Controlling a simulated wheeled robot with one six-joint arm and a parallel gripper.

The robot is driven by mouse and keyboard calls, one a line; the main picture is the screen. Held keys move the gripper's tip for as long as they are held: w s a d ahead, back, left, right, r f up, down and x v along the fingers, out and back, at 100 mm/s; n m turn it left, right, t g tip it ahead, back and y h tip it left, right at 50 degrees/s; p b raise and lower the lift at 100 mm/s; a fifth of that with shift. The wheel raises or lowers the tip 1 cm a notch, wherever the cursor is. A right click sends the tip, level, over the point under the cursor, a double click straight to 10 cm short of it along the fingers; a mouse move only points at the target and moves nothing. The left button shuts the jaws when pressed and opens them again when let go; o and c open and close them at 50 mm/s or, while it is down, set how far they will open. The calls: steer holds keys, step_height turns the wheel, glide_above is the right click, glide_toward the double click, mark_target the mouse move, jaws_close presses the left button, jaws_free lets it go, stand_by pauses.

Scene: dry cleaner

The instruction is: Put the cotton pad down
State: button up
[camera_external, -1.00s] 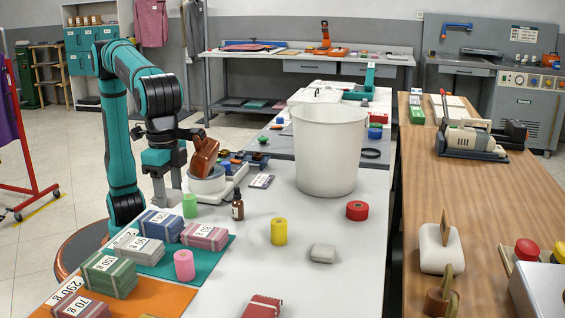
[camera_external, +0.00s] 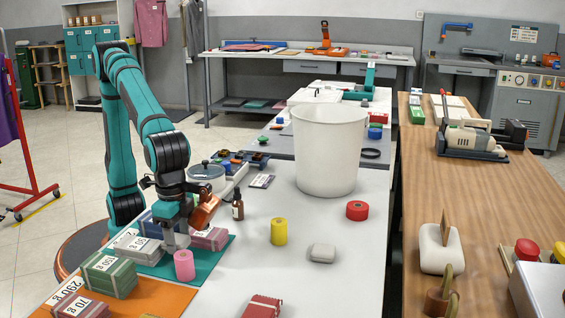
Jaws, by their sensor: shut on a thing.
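My gripper (camera_external: 204,212), the copper-brown end of my arm, is tilted at the right side of the wrist, above the far right part of the teal mat (camera_external: 216,259). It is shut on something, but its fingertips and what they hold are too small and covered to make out. I cannot pick out the cotton pad clearly. A pink labelled bundle (camera_external: 212,240) lies just below the gripper. A dark dropper bottle (camera_external: 238,205) stands close to its right, apparently apart from it.
Labelled bundles (camera_external: 110,272) and a pink roll (camera_external: 184,265) crowd the left mats. A yellow roll (camera_external: 278,231), grey block (camera_external: 322,252), red roll (camera_external: 357,210) and tall white bin (camera_external: 328,150) stand on the white table (camera_external: 320,290). Its middle has clear room.

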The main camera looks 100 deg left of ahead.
mark_target(178, 238)
steer(key=shift+f, duration=1.5)
steer(key=shift+f, duration=0.1)
steer(key=o, duration=0.9)
step_height(178, 238, up, 12)
steer(key=shift+r, duration=0.15)
steer(key=shift+a, duration=0.1)
